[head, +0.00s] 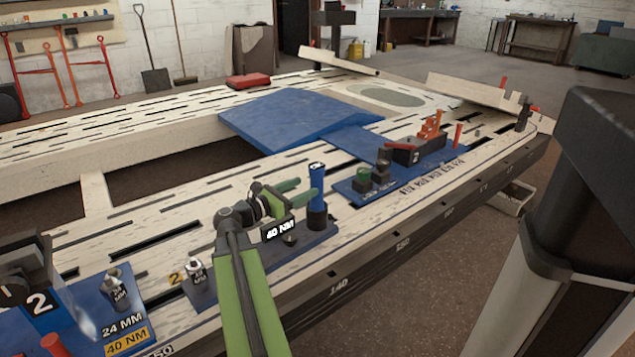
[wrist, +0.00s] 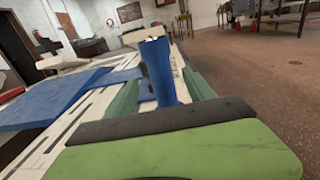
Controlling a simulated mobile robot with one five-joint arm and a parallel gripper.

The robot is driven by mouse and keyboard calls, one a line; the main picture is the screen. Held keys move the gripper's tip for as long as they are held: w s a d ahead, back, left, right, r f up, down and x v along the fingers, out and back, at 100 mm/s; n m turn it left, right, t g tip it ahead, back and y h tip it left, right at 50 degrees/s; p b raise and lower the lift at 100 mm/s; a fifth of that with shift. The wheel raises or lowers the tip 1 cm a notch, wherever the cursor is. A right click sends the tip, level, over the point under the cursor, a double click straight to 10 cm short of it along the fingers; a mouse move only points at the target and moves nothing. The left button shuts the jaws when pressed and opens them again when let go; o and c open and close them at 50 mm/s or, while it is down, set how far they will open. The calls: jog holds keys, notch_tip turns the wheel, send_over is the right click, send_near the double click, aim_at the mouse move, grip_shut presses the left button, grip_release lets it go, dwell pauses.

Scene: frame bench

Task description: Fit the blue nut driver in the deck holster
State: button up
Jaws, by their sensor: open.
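The blue nut driver (head: 316,181) stands upright on the near deck, its foot in a black round piece (head: 317,216) on a blue plate. That piece looks like the deck holster, but I cannot tell how deep the driver sits. My gripper (head: 297,192) is just left of the driver, its green fingers pointing toward the handle at mid height. In the wrist view the driver (wrist: 157,70) rises between the spread fingers, with a gap showing at the right. The gripper is open. The driver's foot is hidden there by my gripper.
Another socket (head: 115,288) stands at left. A blue mat (head: 400,165) with a black-and-orange tool block (head: 416,149) lies beyond the driver. Long slots cut the pale deck.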

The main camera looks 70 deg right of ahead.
jog(key=v, duration=0.8)
jog(key=shift+w+a, duration=0.15)
jog(key=shift+a, duration=0.1)
